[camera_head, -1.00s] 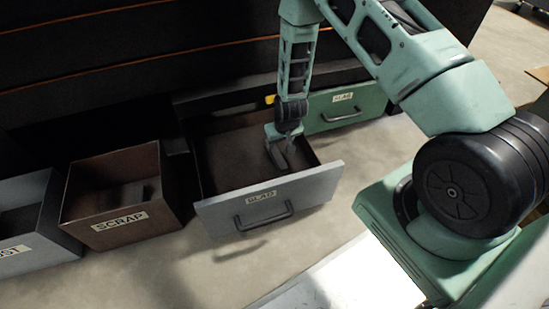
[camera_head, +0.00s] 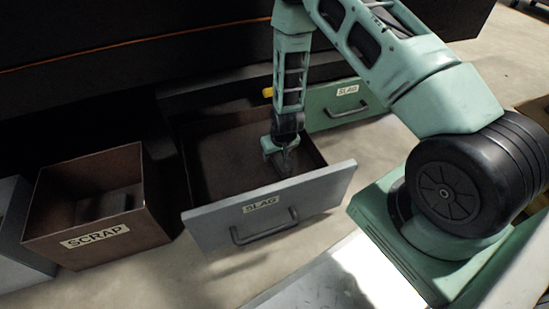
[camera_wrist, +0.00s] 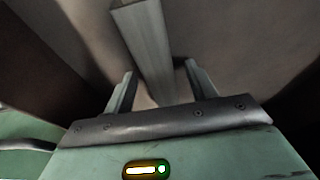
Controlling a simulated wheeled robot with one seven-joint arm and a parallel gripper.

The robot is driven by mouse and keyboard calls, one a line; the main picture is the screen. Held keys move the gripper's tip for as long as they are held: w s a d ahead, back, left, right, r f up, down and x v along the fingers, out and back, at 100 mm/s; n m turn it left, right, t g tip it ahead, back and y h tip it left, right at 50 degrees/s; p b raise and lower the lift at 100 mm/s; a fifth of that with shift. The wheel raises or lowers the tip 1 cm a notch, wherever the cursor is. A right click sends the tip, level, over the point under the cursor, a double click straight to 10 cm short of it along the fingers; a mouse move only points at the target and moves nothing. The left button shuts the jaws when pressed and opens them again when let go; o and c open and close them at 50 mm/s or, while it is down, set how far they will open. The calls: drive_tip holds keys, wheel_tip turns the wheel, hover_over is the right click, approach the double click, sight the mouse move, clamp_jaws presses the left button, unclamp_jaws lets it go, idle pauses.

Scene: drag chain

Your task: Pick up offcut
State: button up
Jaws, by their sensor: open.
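The offcut (camera_wrist: 143,40) looks like a long grey metal bar in the wrist view. It lies in the open grey drawer labelled SLAG (camera_head: 232,213). My gripper (camera_wrist: 160,76) is open, with one finger on each side of the bar's near end. I cannot tell whether the fingers touch it. In the head view my gripper (camera_head: 281,156) is down inside the drawer, near its front right. There the offcut is hard to tell apart from the fingers.
A brown SCRAP bin (camera_head: 147,222) stands left of the drawer, with a dark piece inside. A grey bin (camera_head: 14,235) is at the far left. The drawer walls surround my gripper.

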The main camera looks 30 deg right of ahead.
clamp_jaws()
drive_tip(key=shift+r, duration=0.1)
